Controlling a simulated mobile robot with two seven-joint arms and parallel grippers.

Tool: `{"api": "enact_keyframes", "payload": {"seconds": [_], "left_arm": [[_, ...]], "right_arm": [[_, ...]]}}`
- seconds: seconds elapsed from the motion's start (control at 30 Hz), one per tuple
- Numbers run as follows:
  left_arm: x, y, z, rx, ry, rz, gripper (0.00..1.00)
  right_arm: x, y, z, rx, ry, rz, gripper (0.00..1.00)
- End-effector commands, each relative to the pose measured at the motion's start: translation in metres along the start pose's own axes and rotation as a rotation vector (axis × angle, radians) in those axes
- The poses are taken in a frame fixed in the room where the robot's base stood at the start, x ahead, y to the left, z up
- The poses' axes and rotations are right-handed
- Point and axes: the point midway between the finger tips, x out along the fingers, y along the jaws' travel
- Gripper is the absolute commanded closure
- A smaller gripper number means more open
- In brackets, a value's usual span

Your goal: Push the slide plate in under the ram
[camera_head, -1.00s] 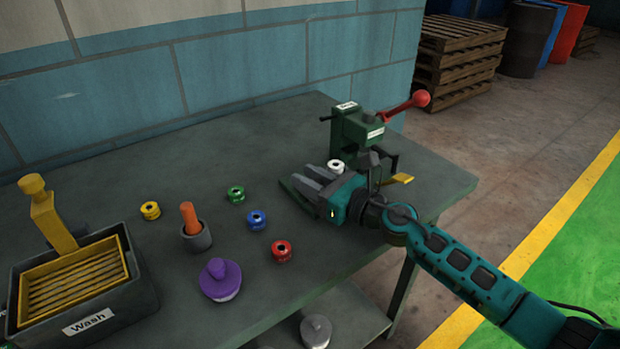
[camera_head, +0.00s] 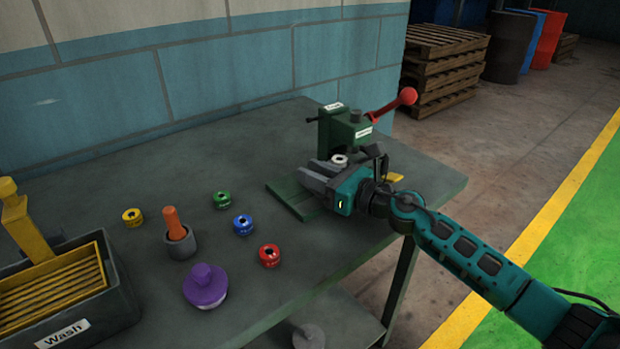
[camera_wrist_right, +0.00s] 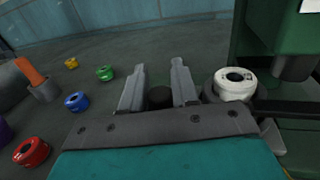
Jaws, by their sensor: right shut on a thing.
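The green press (camera_head: 345,130) with a red-knobbed lever stands at the table's right back. Its dark ram (camera_wrist_right: 294,68) shows at the right of the right wrist view. A white ring (camera_head: 339,160) sits on a dark round seat just beside the ram, not under it; it also shows in the right wrist view (camera_wrist_right: 234,84). My right gripper (camera_head: 318,177) is shut on a dark round knob (camera_wrist_right: 160,97), seemingly the slide plate's. The plate itself is mostly hidden by the gripper. A flat green track (camera_head: 287,198) shows to the gripper's left. My left gripper is out of view.
Green (camera_head: 222,199), blue (camera_head: 243,225), red (camera_head: 269,256) and yellow (camera_head: 132,217) rings lie left of the track. A grey cup (camera_head: 180,243) with an orange rod, a purple knobbed piece (camera_head: 205,287) and a Wash bin (camera_head: 100,315) stand farther left.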

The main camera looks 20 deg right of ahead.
Motion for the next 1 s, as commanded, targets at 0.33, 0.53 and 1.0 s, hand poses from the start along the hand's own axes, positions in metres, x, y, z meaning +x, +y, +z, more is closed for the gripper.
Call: {"api": "enact_keyframes", "payload": {"seconds": [0.33, 0.53, 1.0], "left_arm": [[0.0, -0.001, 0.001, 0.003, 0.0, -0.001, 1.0], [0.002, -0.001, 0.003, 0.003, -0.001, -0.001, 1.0], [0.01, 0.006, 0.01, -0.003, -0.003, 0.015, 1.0]], "right_arm": [[0.0, 0.001, 0.0, 0.001, 0.001, 0.002, 0.65], [-0.015, 0.0, -0.002, 0.0, 0.003, 0.0, 0.65], [-0.1, 0.001, -0.003, 0.001, 0.004, 0.001, 0.65]]}}
